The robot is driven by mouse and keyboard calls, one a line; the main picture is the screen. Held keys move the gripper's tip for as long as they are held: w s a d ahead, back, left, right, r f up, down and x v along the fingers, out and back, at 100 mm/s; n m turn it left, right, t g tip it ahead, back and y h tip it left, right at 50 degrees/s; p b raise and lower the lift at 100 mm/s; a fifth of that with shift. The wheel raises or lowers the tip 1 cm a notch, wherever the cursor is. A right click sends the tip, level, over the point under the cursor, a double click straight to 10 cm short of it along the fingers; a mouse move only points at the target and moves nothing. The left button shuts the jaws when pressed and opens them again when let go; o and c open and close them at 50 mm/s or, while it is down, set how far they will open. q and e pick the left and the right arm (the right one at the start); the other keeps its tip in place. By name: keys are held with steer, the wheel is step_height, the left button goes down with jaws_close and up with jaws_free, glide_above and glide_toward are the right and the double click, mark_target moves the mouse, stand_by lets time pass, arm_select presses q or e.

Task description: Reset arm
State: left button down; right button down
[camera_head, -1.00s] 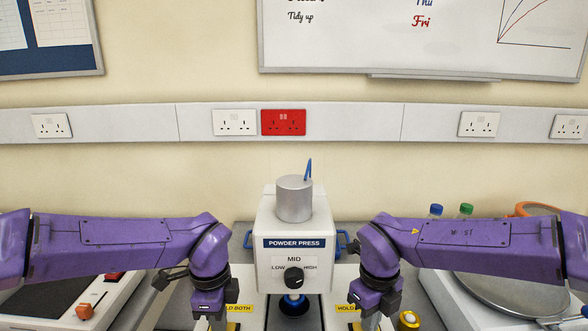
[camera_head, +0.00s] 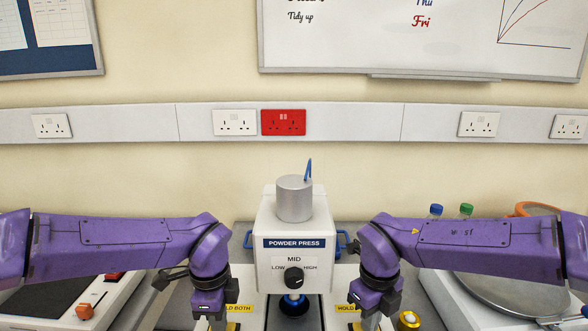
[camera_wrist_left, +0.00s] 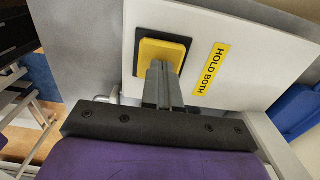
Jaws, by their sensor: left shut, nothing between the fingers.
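My left arm reaches in from the left, and its gripper (camera_head: 217,324) points down at the left side of the powder press (camera_head: 318,228), at the bottom edge of the head view. In the left wrist view my left gripper (camera_wrist_left: 163,70) is shut and empty. Its fingertips are over a yellow button (camera_wrist_left: 157,48) in a black frame; I cannot tell whether they touch it. My right gripper (camera_head: 369,325) points down at the press's right side. Its fingertips are cut off by the picture edge, so its opening is unclear.
A yellow "HOLD BOTH" label (camera_wrist_left: 209,75) lies beside the button. A black dial (camera_head: 294,278) is on the press front. A device with an orange knob (camera_head: 84,311) stands left. A round metal plate (camera_head: 510,290), capped bottles (camera_head: 466,211) and a round yellow thing (camera_head: 409,320) are right.

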steer(key=shift+f, duration=0.25)
steer(key=shift+f, duration=0.5)
arm_select(q)
steer(key=shift+f, duration=0.75)
stand_by(0.8)
